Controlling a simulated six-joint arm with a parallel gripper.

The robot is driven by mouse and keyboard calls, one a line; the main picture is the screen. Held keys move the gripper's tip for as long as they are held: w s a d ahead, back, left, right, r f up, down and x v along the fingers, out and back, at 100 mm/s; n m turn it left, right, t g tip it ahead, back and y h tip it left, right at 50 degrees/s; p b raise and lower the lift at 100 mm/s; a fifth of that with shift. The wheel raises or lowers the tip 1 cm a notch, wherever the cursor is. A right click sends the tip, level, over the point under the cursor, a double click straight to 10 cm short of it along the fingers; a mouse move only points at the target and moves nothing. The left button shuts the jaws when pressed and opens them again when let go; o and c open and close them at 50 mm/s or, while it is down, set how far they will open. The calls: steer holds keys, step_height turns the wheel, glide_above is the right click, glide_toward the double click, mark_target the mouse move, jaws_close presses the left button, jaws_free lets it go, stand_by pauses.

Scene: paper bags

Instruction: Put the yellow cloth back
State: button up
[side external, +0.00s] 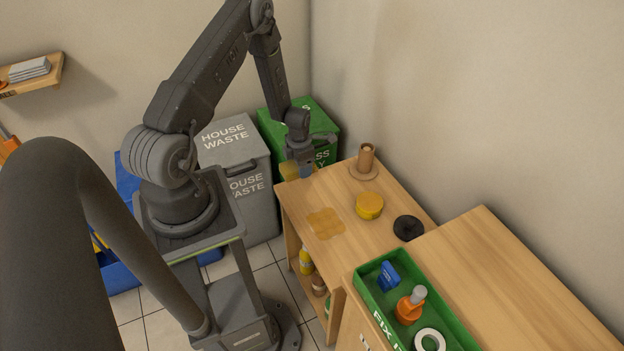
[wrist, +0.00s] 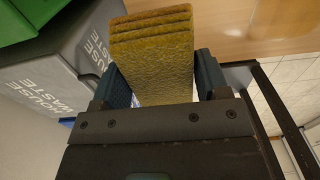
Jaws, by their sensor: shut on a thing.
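The yellow cloth (wrist: 152,75) is a folded, layered stack with a textured surface. In the wrist view it sits between the two fingers of my gripper (wrist: 162,88), which is shut on it. In the side external view my gripper (side external: 304,172) is at the far left corner of the wooden table, and part of the cloth (side external: 288,171) shows at its left. The gripper hides the rest of the cloth there. I cannot tell whether the cloth touches the table.
The wooden table (side external: 311,197) holds a pale brown stain (side external: 325,223), a round yellow thing (side external: 369,207), a black disc (side external: 408,228) and a wooden holder (side external: 365,160). A green tray (side external: 452,318) stands nearer. Grey (side external: 235,145) and green (side external: 272,124) bins stand beyond.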

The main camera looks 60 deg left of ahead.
mark_target(312, 185)
steer(key=w+d+f, duration=0.2)
steer(key=w, duration=0.1)
steer(key=shift+w+f, duration=0.1)
steer(key=shift+f, duration=2)
steer(key=shift+f, duration=0.15)
steer(key=o, duration=0.9)
